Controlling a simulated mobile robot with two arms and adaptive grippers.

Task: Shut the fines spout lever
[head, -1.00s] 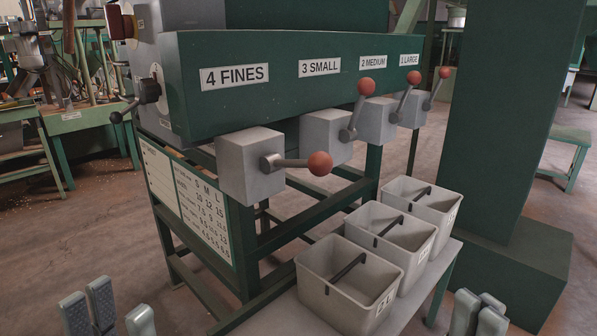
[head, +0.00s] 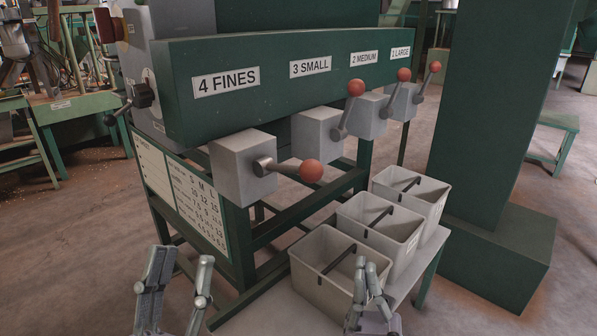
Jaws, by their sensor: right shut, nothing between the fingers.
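The fines spout lever (head: 290,169) has a grey handle with a red-orange ball (head: 312,171) and sticks out nearly level to the right from its grey block (head: 242,168). That block is under the "4 FINES" label (head: 226,81). My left gripper (head: 183,256) is open and empty, below and left of the lever. My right gripper (head: 368,266) is shut and empty, below and right of the lever, in front of the nearest bin. Neither gripper touches the lever.
The small (head: 348,112), medium (head: 396,92) and large (head: 427,81) levers point up. Three pale bins stand in a row below: nearest (head: 315,291), middle (head: 348,229), far (head: 432,201). A green frame and chart board (head: 182,193) stand at left, a thick green column (head: 490,110) at right.

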